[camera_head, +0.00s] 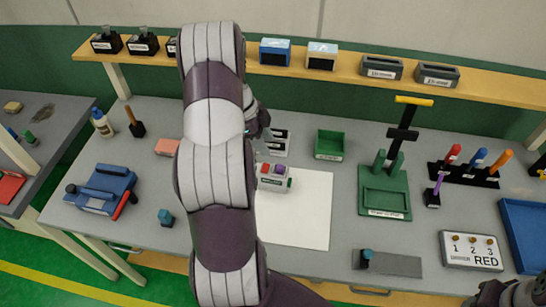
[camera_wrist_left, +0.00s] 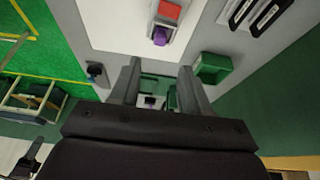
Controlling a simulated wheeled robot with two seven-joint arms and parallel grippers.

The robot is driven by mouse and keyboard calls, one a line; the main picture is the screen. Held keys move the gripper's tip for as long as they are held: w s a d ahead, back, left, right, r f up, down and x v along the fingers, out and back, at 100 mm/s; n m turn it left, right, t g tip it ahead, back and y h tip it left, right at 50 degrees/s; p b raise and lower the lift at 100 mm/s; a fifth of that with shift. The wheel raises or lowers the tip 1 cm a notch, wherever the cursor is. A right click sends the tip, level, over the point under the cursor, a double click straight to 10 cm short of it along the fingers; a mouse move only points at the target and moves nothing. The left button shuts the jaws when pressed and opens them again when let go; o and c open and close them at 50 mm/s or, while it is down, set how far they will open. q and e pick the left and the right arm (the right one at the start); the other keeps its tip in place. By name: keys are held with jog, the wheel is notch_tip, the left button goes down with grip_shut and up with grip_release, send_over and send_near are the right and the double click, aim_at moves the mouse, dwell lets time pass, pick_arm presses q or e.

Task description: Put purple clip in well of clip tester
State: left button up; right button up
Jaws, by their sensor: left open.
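A small pale labelled box (camera_head: 273,184), which looks like the clip tester, stands at the upper left of the white sheet. A red piece and a purple piece, probably the purple clip (camera_head: 280,169), show on its top. In the left wrist view the purple piece (camera_wrist_left: 160,36) sits at the box's near end, beside the red piece (camera_wrist_left: 169,11); I cannot tell how it is seated. My left gripper (camera_wrist_left: 160,75) is open with nothing between its fingers, apart from the box. In the head view my left arm hides most of that gripper. Part of my right arm shows at the lower right, fingers unclear.
A green bin (camera_head: 329,144) stands behind the white sheet (camera_head: 300,215). A green fixture (camera_head: 384,192) stands to the right. A blue device (camera_head: 100,188) with a red handle lies at the left. A shelf (camera_head: 350,77) with boxes runs along the back.

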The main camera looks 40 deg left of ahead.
pick_arm(q)
jog(key=w+d+r+n+t+y, duration=0.4)
jog(key=w+d+r+n+t, duration=0.2)
jog(key=w+d+r, duration=0.45)
jog(key=s+d+f+n+g, duration=0.2)
jog(key=s+d, duration=0.4)
jog(key=s, duration=0.4)
jog(key=s+d+f+n+g, duration=0.2)
jog(key=s+d+n+g, duration=0.1)
jog(key=s+d+g, duration=0.2)
jog(key=s+d, duration=0.2)
jog(key=s, duration=0.2)
jog(key=shift+s+d, duration=0.15)
jog(key=shift+s, duration=0.25)
